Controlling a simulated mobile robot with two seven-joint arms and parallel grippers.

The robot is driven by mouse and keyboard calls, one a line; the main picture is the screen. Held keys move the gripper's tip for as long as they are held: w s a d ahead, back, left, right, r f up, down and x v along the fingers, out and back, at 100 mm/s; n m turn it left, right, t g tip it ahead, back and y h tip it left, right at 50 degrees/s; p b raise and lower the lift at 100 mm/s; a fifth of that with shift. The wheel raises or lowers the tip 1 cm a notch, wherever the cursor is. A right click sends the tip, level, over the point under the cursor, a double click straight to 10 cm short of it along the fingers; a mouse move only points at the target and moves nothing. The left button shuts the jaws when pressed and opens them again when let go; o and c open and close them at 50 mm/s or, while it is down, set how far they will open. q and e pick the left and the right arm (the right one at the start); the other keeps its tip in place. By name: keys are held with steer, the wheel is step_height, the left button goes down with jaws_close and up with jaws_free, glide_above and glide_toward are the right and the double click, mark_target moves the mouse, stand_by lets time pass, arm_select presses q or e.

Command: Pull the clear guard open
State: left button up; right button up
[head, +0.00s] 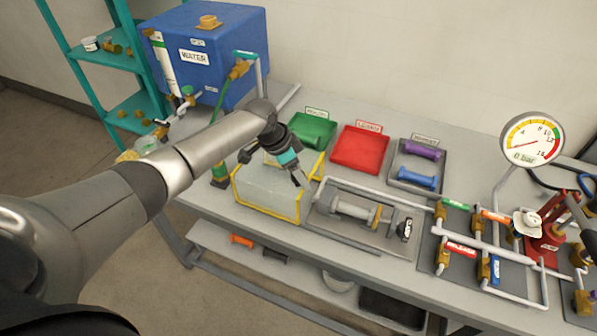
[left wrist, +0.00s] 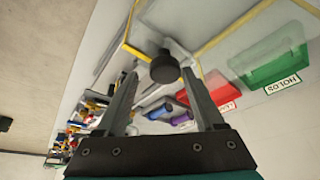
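The clear guard (head: 262,192) is a see-through box with yellow edges on the bench, left of centre in the head view. It looks closed. Its round black knob (left wrist: 164,68) shows in the left wrist view, ahead of and between the fingertips. My left gripper (head: 301,180) points down at the guard's right side in the head view; its fingers (left wrist: 163,82) are apart in the left wrist view. The gap between them looks empty, and I cannot tell whether either finger touches the knob. My right gripper is not clearly in view.
Green (head: 311,130), red (head: 360,150) and grey (head: 418,168) trays lie behind the guard. A pipe fixture (head: 365,215) stands close on its right. A blue water tank (head: 207,52) is at the back left. A pressure gauge (head: 532,139) and valve pipes fill the right.

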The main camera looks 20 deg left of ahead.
arm_select(q)
steer(key=shift+o, duration=0.4)
steer(key=shift+a+r, duration=0.15)
steer(key=shift+r, duration=0.15)
steer(key=v, duration=1.4)
steer(key=shift+r, duration=0.3)
steer(key=shift+s+f, duration=0.1)
steer(key=shift+s, duration=0.1)
